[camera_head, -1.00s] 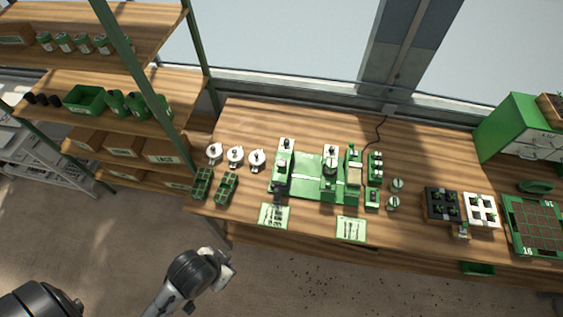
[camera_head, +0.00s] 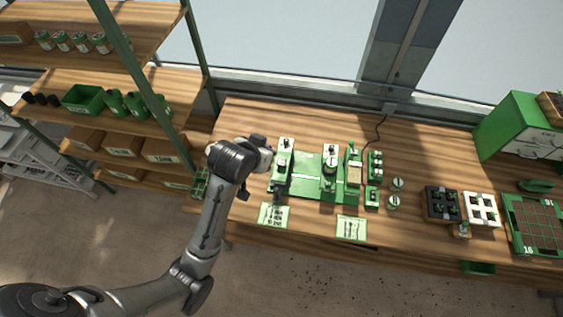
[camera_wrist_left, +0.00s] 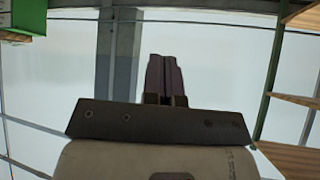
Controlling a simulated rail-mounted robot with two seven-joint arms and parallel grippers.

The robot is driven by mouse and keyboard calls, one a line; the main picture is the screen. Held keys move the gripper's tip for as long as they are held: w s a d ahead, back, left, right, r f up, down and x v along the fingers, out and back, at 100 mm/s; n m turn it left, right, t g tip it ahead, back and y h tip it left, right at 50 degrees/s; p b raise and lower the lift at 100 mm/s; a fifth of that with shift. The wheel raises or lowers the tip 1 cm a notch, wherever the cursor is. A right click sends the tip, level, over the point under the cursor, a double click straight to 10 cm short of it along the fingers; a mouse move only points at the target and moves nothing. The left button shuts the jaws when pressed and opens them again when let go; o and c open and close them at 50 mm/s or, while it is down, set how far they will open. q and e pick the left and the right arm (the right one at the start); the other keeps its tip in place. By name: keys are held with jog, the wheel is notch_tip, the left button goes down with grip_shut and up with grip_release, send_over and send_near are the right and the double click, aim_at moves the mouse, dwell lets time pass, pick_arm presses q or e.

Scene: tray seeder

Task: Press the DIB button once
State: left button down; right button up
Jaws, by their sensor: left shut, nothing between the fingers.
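The green seeder (camera_head: 308,190) stands on the wooden bench, with upright green and white parts at its left and right ends. A green box with several dark knobs or buttons (camera_head: 375,167) stands to its right, with a smaller green box (camera_head: 372,197) in front of it. Lettering is too small to read, so I cannot tell which part is the DIB button. My left gripper (camera_head: 265,152) is over the bench, just left of the seeder's left end. Its fingers are together and empty in the left wrist view (camera_wrist_left: 164,75). My right gripper is not in view.
Two green-printed cards (camera_head: 274,215) (camera_head: 351,228) lie at the bench front. Small round containers (camera_head: 397,184), a black tray (camera_head: 441,204) and a white tray (camera_head: 481,210) stand to the right. A shelf rack (camera_head: 120,100) rises at the left. The back of the bench is mostly clear.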

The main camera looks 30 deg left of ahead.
pick_arm(q)
jog(key=w+a+f+n, duration=0.2)
jog(key=w, duration=0.4)
jog(key=w+a+f+n, duration=0.2)
jog(key=w, duration=0.5)
jog(key=w+f+n, duration=0.1)
jog(key=f+n, duration=0.7)
jog(key=n, duration=0.3)
jog(key=w+f+n+h, duration=0.1)
jog(key=w+f+n, duration=0.1)
jog(key=f+n, duration=0.6)
jog(key=shift+w+f+n, duration=0.15)
jog(key=shift+w+n, duration=0.1)
jog(key=shift+n, duration=1.15)
jog(key=shift+f, duration=0.15)
